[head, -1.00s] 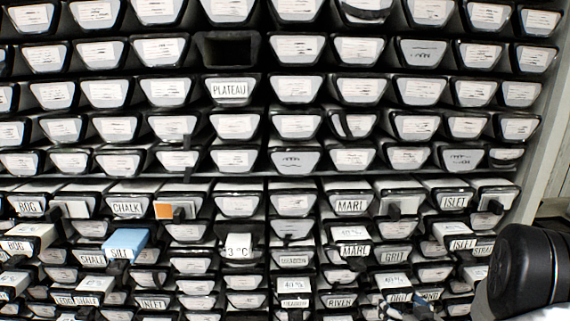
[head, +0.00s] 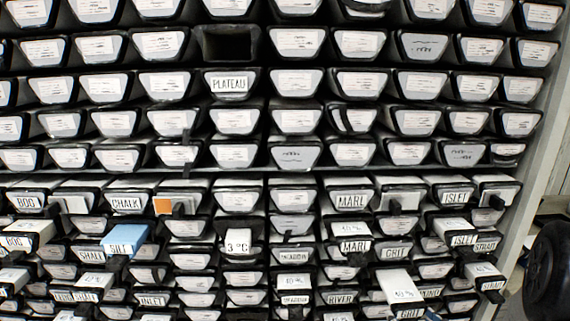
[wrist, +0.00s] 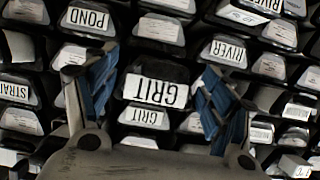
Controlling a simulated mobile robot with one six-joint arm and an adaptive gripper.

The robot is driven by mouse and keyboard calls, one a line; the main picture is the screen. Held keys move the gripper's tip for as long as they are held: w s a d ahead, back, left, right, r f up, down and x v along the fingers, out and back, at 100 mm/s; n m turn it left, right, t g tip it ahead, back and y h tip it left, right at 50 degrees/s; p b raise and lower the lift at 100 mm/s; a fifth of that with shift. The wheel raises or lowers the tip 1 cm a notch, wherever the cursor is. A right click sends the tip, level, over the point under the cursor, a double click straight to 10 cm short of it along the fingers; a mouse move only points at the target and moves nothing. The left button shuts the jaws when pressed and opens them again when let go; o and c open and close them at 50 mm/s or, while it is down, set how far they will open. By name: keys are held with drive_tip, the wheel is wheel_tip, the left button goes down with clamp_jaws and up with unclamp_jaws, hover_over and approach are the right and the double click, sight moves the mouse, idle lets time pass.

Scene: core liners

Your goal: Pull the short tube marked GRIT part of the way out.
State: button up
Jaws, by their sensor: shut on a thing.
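In the wrist view, which is upside down, my gripper (wrist: 155,93) has its two blue-padded fingers on either side of a black tube with a white GRIT label (wrist: 157,78), and is shut on it. In the head view this tube (head: 402,285) juts out of the rack at the lower right of centre, with a pale top and its GRIT label near the bottom edge. My gripper is mostly below the head picture. Another GRIT tube (head: 395,253) sits above it and also shows in the wrist view (wrist: 138,142). The held tube's full length is hidden.
A POND tube (wrist: 87,18) and a RIVER tube (wrist: 225,50) flank the held one closely. A STRAIT tube (head: 488,284) juts out to the right in the head view. A blue-topped SILT tube (head: 126,240) juts out at the left. An empty slot (head: 230,45) is higher up.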

drive_tip(key=shift+s+d, duration=0.1)
drive_tip(key=shift+s, duration=1.95)
drive_tip(key=o, duration=2)
drive_tip(key=shift+c, duration=0.2)
drive_tip(key=shift+o, duration=0.3)
